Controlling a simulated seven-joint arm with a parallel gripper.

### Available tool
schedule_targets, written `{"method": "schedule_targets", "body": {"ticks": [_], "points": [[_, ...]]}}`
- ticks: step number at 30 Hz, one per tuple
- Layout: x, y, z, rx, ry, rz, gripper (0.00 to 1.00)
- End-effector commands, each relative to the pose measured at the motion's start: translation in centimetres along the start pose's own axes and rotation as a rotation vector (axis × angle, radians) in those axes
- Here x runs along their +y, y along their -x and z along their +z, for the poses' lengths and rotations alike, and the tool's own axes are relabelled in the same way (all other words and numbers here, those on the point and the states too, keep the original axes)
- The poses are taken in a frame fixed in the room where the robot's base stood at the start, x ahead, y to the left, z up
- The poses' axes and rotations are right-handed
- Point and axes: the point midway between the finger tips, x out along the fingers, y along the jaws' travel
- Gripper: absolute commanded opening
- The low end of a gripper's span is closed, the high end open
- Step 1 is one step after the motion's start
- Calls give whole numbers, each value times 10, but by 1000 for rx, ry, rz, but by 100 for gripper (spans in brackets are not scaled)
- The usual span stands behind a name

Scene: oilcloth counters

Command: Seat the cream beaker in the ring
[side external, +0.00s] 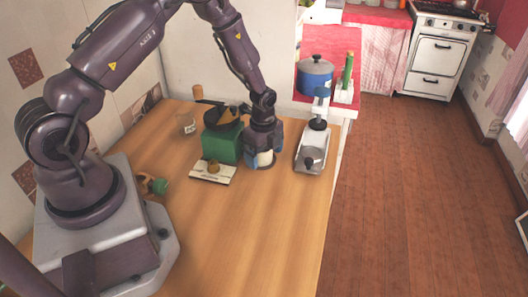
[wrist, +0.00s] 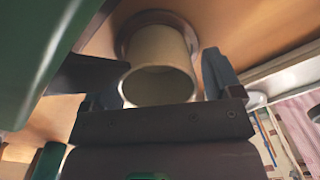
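The cream beaker (side external: 265,159) stands upright on the wooden counter, between the fingers of my gripper (side external: 264,156). In the wrist view the beaker (wrist: 160,58) shows its open mouth towards the camera. A brownish ring (wrist: 124,28) shows around its far end, at counter level; whether the base sits fully down in it is hidden. The gripper's fingers also show in the wrist view (wrist: 161,88), one on each side of the beaker. A narrow gap shows on the right side, so the gripper looks open around it. The left finger is partly covered.
The front of the counter is clear.

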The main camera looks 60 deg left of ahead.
Motion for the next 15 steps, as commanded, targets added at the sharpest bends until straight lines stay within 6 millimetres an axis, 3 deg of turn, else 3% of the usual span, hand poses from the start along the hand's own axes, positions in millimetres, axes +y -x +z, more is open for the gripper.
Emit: {"method": "schedule_targets", "body": {"ticks": [8, 15], "points": [[0, 3, 0, 0, 0, 0, 84], [-1, 39, 0, 0, 0, -5, 84]]}}
